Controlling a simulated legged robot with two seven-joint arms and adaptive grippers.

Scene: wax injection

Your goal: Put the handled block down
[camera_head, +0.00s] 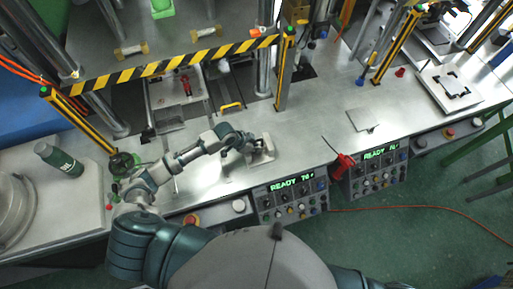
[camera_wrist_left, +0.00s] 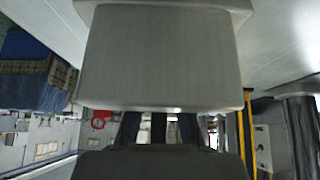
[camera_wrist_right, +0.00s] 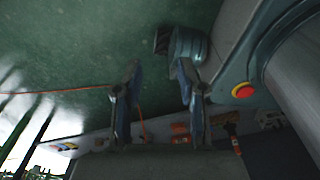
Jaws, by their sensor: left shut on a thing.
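The handled block (camera_head: 263,152) is a light grey piece at the middle of the metal worktop, near its front edge. My left gripper (camera_head: 246,147) reaches it from the left and is shut on it. In the left wrist view the block (camera_wrist_left: 160,55) fills the upper middle, and the fingers of my left gripper (camera_wrist_left: 160,128) meet it; its handle is hidden. I cannot tell whether the block's underside touches the worktop. My right gripper (camera_wrist_right: 158,78) has its fingers apart, with nothing between them, over the green floor.
The metal worktop (camera_head: 305,140) is clear right of the block. A thin grey plate (camera_head: 363,119) lies further right. A black-and-yellow bar (camera_head: 170,66) crosses behind. A green bottle (camera_head: 60,160) is at left.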

